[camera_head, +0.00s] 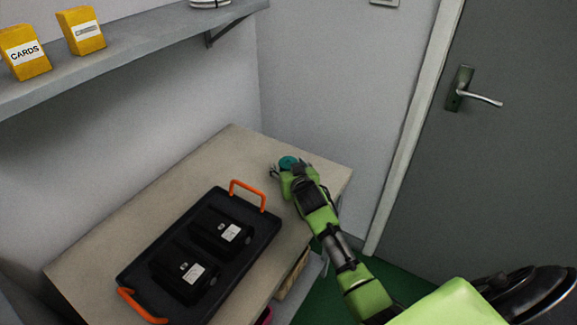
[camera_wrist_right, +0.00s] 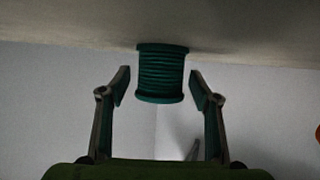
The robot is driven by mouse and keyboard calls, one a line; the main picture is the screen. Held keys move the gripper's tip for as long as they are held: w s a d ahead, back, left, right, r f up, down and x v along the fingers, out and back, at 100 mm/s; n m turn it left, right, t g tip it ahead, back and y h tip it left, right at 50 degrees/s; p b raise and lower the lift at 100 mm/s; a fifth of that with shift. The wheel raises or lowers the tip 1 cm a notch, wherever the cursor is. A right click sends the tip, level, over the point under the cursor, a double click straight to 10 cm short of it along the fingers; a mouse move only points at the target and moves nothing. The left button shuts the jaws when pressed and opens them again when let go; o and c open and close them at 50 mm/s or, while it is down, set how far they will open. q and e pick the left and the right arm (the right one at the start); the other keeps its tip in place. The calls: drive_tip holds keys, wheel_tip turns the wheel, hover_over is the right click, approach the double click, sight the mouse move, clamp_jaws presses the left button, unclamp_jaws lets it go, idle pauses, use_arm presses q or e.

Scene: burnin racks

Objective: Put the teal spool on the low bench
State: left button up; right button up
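The teal spool (camera_head: 288,161) is at the far right part of the beige bench top (camera_head: 240,150), partly hidden by my right gripper (camera_head: 280,172). In the right wrist view the spool (camera_wrist_right: 162,74) has its flange against the bench surface (camera_wrist_right: 250,30), which fills the top of that picture. My right gripper (camera_wrist_right: 160,88) is open, with one finger on each side of the spool and a visible gap on both sides. My left gripper is not in view.
A black tray (camera_head: 132,274) with orange handles holds two black boxes (camera_head: 221,231) on the bench. A grey shelf (camera_head: 130,52) with yellow card boxes (camera_head: 24,53) hangs above. A grey door (camera_head: 500,170) is on the right. The bench's back corner is clear.

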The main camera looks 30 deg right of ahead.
drive_tip(key=shift+r, duration=0.2)
drive_tip(key=p+v, duration=0.1)
drive_tip(key=v, duration=1.1)
idle(0.3)
